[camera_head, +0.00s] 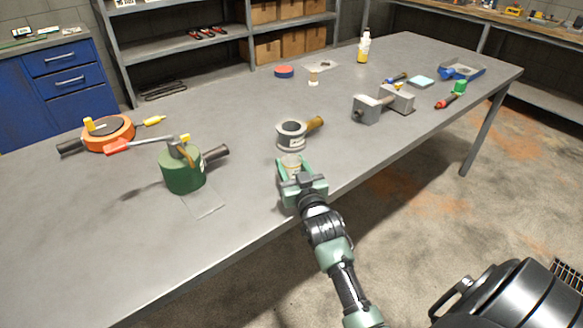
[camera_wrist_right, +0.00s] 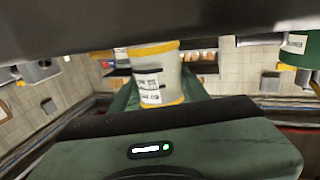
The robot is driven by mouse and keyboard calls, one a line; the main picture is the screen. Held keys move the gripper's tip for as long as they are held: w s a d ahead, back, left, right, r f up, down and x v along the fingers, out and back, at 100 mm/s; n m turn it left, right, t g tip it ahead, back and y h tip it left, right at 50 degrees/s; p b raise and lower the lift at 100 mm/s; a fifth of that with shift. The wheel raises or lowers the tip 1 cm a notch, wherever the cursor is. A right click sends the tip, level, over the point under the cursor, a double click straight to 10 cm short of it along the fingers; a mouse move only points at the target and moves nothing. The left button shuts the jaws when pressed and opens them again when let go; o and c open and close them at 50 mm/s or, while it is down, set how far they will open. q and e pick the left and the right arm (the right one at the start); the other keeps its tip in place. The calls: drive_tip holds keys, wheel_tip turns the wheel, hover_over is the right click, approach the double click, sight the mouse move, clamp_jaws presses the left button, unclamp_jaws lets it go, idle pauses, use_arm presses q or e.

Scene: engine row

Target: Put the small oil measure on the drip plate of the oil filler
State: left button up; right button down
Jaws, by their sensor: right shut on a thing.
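The small oil measure, a pale cup with a label and yellow bands, is between the fingers of my right gripper (camera_head: 290,170). In the head view its top (camera_head: 292,162) shows just above the gripper; in the wrist view its side (camera_wrist_right: 150,87) shows. My right gripper is shut on it near the table's front edge. The oil filler (camera_head: 184,170), a green can with a red lever and dark spout, stands to its left. A thin grey plate (camera_head: 204,202), apparently the drip plate, lies at its front and looks bare. My left gripper is not in view.
A grey cup with a wooden handle (camera_head: 291,135) stands just behind my right gripper. An orange round device (camera_head: 108,133) is at the far left. A grey metal block (camera_head: 383,103) stands to the right. The table between the plate and the gripper is clear.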

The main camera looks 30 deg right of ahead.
drive_tip(key=shift+f, duration=0.5)
drive_tip(key=c, duration=0.7)
unclamp_jaws()
drive_tip(key=shift+f, duration=0.15)
